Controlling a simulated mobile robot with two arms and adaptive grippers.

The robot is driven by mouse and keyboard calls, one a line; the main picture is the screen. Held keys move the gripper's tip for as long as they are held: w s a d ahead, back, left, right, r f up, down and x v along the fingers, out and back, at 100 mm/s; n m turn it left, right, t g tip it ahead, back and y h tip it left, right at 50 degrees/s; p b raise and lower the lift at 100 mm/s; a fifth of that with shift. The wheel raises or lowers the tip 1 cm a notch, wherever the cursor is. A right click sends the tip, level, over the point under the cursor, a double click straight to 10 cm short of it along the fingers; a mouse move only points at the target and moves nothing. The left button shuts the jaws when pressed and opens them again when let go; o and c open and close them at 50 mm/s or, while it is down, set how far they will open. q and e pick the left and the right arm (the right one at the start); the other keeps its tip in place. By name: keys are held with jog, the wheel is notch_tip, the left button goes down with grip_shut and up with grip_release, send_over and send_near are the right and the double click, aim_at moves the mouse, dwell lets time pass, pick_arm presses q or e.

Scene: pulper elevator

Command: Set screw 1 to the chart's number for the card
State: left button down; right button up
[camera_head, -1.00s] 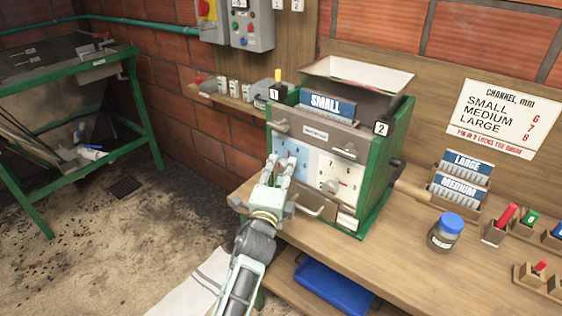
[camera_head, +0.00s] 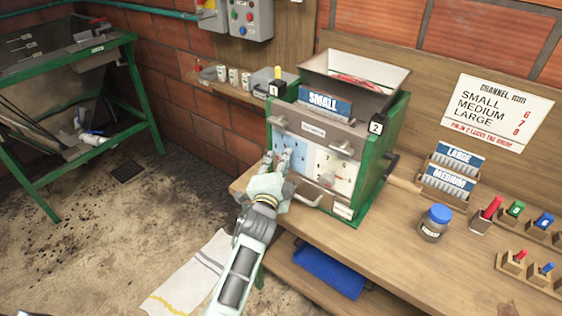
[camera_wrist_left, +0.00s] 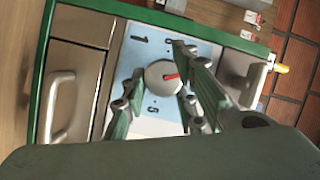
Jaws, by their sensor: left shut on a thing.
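The green pulper (camera_head: 385,160) stands on the bench with a blue dial plate (camera_head: 291,146) at left and a white dial plate (camera_head: 343,165) at right. My left gripper (camera_head: 277,165) is at the blue dial, on the side tagged 1. In the left wrist view its fingers are shut on a round grey knob (camera_wrist_left: 160,82) with a red pointer mark; the fingers hide some dial numbers. A blue SMALL card (camera_head: 323,101) stands on the pulper's front. The chart (camera_head: 500,112) on the wall reads small 6, medium 7, large 8. My right gripper is not in view.
A rack with LARGE and MEDIUM cards (camera_head: 450,180), a blue-lidded jar (camera_head: 435,222) and coloured pieces in wooden holders (camera_head: 525,262) are on the bench to the right. A bar handle (camera_head: 307,198) sticks out below the dials. A blue tray (camera_head: 327,272) lies on the lower shelf.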

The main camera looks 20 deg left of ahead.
pick_arm(q)
jog(key=shift+s+f, duration=0.1)
jog(key=shift+f, duration=0.5)
jog(key=c, duration=1.5)
grip_release()
jog(key=shift+c, duration=0.2)
jog(key=shift+r, duration=0.15)
jog(key=shift+r, duration=0.15)
jog(key=s, duration=1.2)
jog(key=shift+d+r, duration=0.4)
jog(key=shift+r, duration=0.05)
jog(key=shift+w, duration=0.1)
